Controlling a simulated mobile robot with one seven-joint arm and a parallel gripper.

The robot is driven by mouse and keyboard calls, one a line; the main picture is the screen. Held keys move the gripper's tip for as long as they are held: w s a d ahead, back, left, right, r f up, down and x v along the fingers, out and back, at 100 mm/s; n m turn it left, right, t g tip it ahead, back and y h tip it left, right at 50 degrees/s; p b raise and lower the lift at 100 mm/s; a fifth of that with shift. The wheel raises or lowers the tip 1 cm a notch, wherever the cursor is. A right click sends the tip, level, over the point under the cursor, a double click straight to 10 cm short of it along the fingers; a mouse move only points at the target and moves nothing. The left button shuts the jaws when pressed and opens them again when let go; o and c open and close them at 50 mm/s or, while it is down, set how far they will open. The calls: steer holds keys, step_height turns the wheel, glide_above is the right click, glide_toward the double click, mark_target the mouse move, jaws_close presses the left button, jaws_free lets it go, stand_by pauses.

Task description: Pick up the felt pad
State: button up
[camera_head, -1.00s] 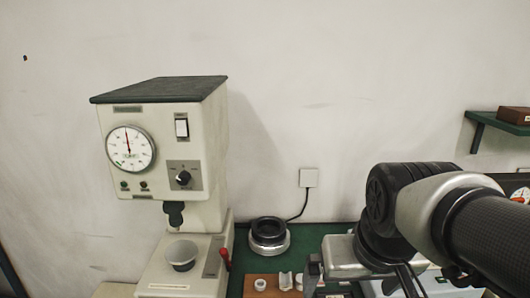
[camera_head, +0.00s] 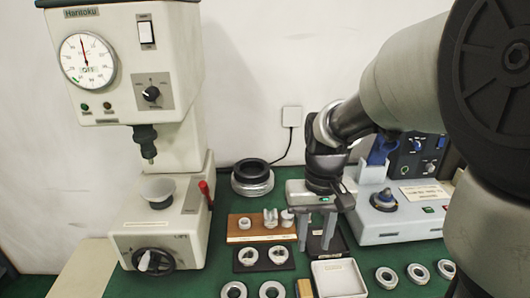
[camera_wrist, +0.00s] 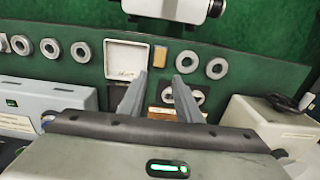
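A small tan block (camera_head: 304,288), which looks like the felt pad though I cannot be sure from its surface, lies on the green bench at the bottom of the head view. In the wrist view the tan block (camera_wrist: 160,57) lies just beyond the fingertips, between a white tray and metal rings. My gripper (camera_head: 314,246) is open and empty above the bench, farther back than the block. In the wrist view my gripper (camera_wrist: 160,77) shows its two fingers apart, with the block in line with the gap.
The white tray (camera_head: 338,264) is right of the block. Metal rings (camera_head: 272,290) lie left; more rings (camera_head: 386,277) lie right. A black mat (camera_head: 285,265) holds two rings. A wooden board (camera_head: 232,236) with small parts stands behind. A press is left, a grey instrument (camera_head: 400,228) right.

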steer(key=b, duration=0.2)
glide_above(305, 288)
steer(key=f, duration=1.2)
steer(key=shift+s, duration=0.2)
steer(key=shift+w+f+b, duration=0.15)
steer(key=shift+f+b, duration=0.3)
steer(key=shift+f, duration=1)
steer(key=shift+w+f+b, duration=0.1)
steer(key=shift+f+b, duration=0.3)
steer(key=shift+f, duration=1.05)
steer(key=c, duration=0.7)
step_height(305, 288, up, 10)
steer(key=p, duration=0.2)
steer(key=o, duration=0.5)
steer(key=shift+r, duration=0.1)
steer(key=c, duration=0.4)
